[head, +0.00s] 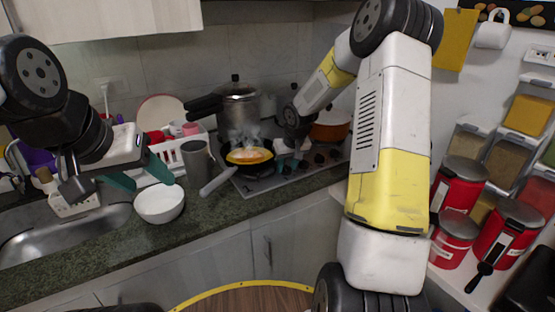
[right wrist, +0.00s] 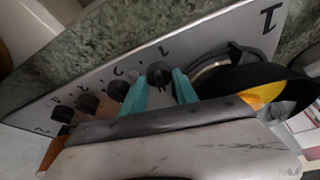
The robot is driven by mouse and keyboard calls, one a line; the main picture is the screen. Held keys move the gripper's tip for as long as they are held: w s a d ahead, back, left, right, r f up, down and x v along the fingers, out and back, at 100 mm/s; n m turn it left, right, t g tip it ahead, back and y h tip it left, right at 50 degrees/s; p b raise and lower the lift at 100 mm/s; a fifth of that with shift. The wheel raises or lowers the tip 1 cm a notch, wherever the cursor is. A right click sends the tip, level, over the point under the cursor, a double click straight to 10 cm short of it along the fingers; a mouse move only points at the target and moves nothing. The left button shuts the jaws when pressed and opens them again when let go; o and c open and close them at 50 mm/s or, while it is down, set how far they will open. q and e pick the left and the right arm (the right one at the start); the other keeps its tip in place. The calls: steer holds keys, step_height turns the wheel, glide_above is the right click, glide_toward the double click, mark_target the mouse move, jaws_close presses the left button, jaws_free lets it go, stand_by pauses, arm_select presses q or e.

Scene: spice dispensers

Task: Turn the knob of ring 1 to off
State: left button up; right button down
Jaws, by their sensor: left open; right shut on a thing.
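The stove (head: 262,186) has a row of dark knobs along its front strip. In the right wrist view, the end knob (right wrist: 160,74), nearest the large "1" on the stove top (right wrist: 268,18), sits between the teal fingers of my right gripper (right wrist: 159,90). A small mark like "1" is beside this knob. My right gripper is shut on it; its exact pointer angle is unclear. My left gripper (head: 141,175) is open and empty above the counter near the sink.
A pressure cooker (head: 238,105) stands behind the pan, and an orange pot (head: 330,128) is at the back right. A white bowl (head: 159,204) and a grey cup (head: 196,160) stand on the counter left of the stove. Several red canisters (head: 458,185) are on the right shelf.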

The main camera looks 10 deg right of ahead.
steer(key=shift+d+n+y, duration=0.1)
steer(key=shift+n+y, duration=0.4)
steer(key=shift+n, duration=0.8)
steer(key=c, duration=1)
jaws_free()
steer(key=shift+o, duration=0.2)
steer(key=v, duration=0.6)
steer(key=shift+d+r, duration=0.1)
steer(key=shift+r, duration=0.2)
steer(key=shift+s+r, duration=0.3)
steer(key=shift+r, duration=0.25)
steer(key=shift+s, duration=0.1)
